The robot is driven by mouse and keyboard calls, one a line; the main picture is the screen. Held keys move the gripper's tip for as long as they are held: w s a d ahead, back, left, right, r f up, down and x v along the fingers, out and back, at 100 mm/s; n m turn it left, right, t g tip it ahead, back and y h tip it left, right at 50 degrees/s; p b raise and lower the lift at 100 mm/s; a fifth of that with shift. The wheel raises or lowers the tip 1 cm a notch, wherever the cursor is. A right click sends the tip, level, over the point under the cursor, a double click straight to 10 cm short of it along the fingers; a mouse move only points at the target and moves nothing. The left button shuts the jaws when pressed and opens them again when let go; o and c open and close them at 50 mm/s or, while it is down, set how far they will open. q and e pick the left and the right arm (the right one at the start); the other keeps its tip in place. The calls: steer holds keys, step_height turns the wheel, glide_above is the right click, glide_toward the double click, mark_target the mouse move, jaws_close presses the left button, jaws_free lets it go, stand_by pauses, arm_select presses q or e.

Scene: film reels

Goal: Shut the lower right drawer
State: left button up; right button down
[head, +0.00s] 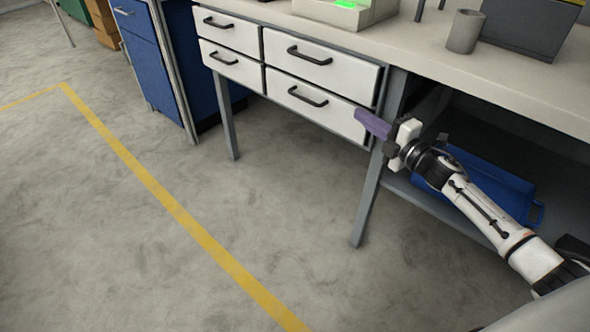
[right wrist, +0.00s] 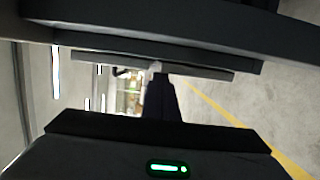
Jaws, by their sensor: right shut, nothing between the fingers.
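The lower right drawer (head: 312,104) has a white front and a black bar handle (head: 308,96). It sits under the upper right drawer (head: 320,65) in the bench, and its front looks about level with the others. My right gripper (head: 360,118) is shut and empty, with its purple fingers at the right end of the lower right drawer's front. I cannot tell whether they touch it. In the right wrist view the shut fingers (right wrist: 160,98) show dark, below a dark horizontal edge. My left gripper is out of view.
Two more drawers (head: 230,65) are to the left. A grey bench leg (head: 368,195) stands below my right gripper. A blue bin (head: 485,180) lies on the shelf behind my right arm. A grey cup (head: 465,32) stands on the benchtop. The floor in front is clear.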

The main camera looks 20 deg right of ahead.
steer(key=shift+w+d+r, duration=0.1)
steer(key=shift+d+r, duration=0.05)
steer(key=shift+d, duration=0.45)
steer(key=shift+a, duration=0.1)
steer(key=s+a+p, duration=0.2)
steer(key=s+p, duration=0.1)
steer(key=s, duration=0.8)
steer(key=shift+s+a, duration=0.2)
steer(key=shift+s, duration=0.2)
